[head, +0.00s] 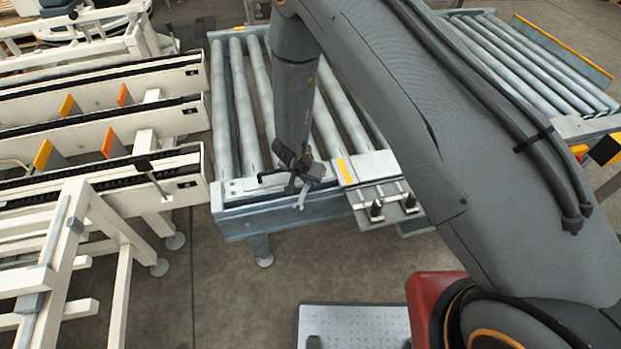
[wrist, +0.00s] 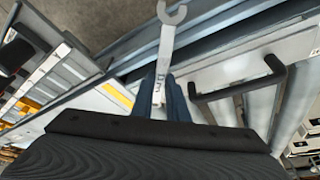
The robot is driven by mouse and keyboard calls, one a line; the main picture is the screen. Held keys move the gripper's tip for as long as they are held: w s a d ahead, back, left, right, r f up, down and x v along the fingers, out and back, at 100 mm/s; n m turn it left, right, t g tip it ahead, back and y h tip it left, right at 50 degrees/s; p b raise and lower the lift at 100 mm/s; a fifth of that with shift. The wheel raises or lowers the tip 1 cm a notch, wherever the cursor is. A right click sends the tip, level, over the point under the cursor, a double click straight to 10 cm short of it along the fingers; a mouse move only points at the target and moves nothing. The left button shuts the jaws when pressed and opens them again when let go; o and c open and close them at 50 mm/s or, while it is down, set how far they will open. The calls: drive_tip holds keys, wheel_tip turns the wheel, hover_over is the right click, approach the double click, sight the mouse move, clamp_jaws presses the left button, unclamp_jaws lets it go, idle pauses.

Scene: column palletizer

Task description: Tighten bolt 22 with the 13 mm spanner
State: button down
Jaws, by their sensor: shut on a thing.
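My gripper (wrist: 160,97) is shut on a silver open-ended spanner (wrist: 168,45), whose jaw end points away from me over the floor. Dark lettering runs along its shank, but I cannot read the size for sure. In the head view my gripper (head: 300,178) is over the front edge of the roller conveyor (head: 285,207), with the spanner (head: 301,196) poking out below it. I cannot pick out bolt 22 in either view. The spanner's jaw shows no bolt in it.
A black handle (wrist: 240,88) is on the conveyor frame close to the right of my gripper. A plate with two black knobs (head: 376,209) stands out at the conveyor's front right. White chain conveyors (head: 95,110) lie to the left.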

drive_tip(key=shift+r+p, duration=1.65)
drive_tip(key=shift+r, duration=0.1)
drive_tip(key=shift+r, duration=0.1)
drive_tip(key=shift+r+p, duration=2.2)
drive_tip(key=shift+r, duration=0.2)
